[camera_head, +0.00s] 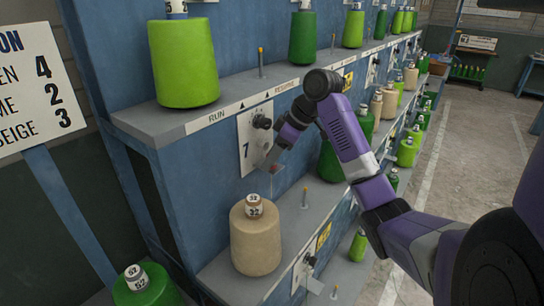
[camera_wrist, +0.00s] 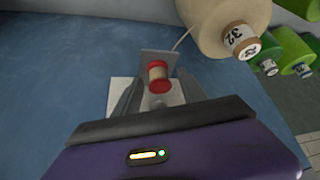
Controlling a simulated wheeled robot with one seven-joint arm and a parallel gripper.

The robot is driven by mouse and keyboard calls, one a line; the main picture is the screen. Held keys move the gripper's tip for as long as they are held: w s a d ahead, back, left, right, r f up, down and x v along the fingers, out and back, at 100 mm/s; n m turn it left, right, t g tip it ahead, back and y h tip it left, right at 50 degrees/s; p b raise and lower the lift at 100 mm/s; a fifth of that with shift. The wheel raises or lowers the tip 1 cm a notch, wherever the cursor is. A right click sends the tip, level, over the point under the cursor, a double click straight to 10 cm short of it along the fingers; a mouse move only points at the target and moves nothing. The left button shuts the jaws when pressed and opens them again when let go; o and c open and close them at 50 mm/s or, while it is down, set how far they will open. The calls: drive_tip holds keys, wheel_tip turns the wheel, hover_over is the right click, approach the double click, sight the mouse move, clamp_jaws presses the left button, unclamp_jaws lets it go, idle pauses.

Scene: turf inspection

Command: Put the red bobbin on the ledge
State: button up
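The red bobbin (camera_wrist: 158,77), a small spool with red ends and a tan middle, shows in the wrist view between the fingers of my gripper (camera_wrist: 159,76). Narrow gaps show on both sides, so the fingers look open around it. The bobbin seems to be against a small grey plate, likely the ledge (camera_wrist: 158,57), in front of a white panel (camera_wrist: 120,96); exact contact is unclear. In the head view my gripper (camera_head: 270,158) is low at the panel marked 7 (camera_head: 247,152), and a small red bit of the bobbin (camera_head: 276,168) shows there.
A large beige cone marked 32 (camera_head: 255,240) stands close below my gripper. A bright green cone (camera_head: 184,62) stands on the upper shelf (camera_head: 170,127). More green and beige cones line the shelves to the right. A sign (camera_head: 35,88) is at left.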

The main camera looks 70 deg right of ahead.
drive_tip(key=shift+r, duration=0.25)
drive_tip(key=a+v, duration=0.1)
drive_tip(key=v, duration=1)
drive_tip(key=shift+s+d+r, duration=0.25)
drive_tip(key=shift+d+r, duration=0.1)
drive_tip(key=shift+d, duration=0.15)
